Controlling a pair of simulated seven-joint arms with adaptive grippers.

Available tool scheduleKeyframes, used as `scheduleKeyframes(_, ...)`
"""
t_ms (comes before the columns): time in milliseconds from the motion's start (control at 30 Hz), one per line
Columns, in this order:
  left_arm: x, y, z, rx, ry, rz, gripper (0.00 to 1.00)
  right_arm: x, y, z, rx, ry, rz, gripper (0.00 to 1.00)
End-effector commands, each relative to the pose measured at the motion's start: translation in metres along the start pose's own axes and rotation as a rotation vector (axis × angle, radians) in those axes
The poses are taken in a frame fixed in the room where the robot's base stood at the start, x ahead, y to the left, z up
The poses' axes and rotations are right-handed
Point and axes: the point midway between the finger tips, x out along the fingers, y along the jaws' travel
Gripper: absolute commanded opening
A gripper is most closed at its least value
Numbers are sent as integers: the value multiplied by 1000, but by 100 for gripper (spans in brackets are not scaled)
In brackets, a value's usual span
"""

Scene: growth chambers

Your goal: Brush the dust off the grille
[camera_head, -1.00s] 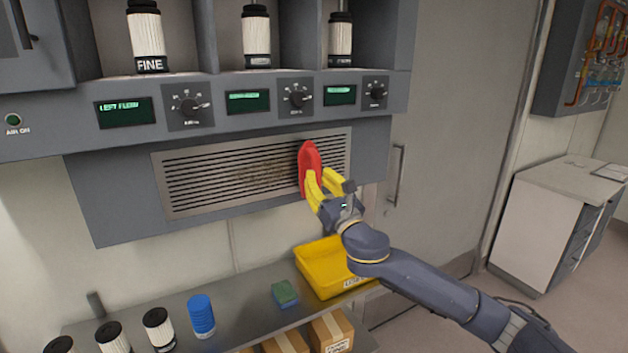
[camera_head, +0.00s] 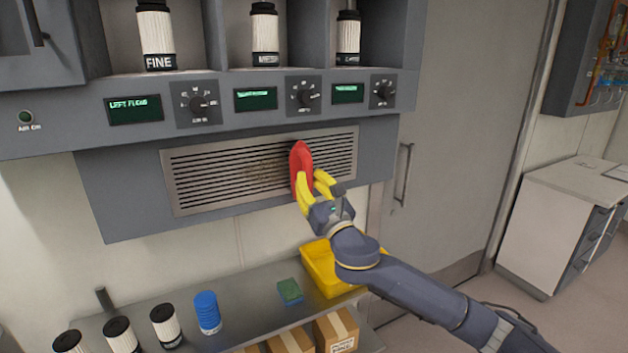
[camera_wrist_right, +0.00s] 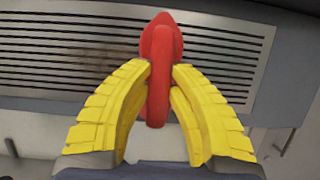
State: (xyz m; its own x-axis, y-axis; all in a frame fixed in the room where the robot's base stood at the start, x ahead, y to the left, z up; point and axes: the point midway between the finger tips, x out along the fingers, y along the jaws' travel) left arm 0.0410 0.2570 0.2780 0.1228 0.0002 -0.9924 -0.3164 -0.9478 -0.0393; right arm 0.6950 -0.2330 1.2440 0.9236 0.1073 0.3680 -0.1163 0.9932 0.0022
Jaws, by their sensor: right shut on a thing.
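The grille (camera_head: 215,180) is a wide metal panel with dark horizontal slats, set in the grey housing below the dials. A brown patch of dust (camera_head: 262,172) lies on its middle, and it also shows in the right wrist view (camera_wrist_right: 95,55). My right gripper (camera_head: 314,188) has yellow fingers shut on a red brush (camera_head: 301,165). The brush is upright against or just in front of the grille, right of the dust. In the right wrist view the fingers hold the red handle (camera_wrist_right: 160,85). Its bristles are hidden. My left gripper is not in view.
A door handle (camera_head: 404,175) stands to the right. The dial panel (camera_head: 225,120) juts above the grille.

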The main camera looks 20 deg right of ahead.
Motion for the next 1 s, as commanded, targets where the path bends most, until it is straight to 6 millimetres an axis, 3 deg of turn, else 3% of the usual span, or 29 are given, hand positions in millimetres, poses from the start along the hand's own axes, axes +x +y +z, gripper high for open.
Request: scheduleKeyframes(1000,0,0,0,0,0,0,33,0,58,0,1,0,0,0)
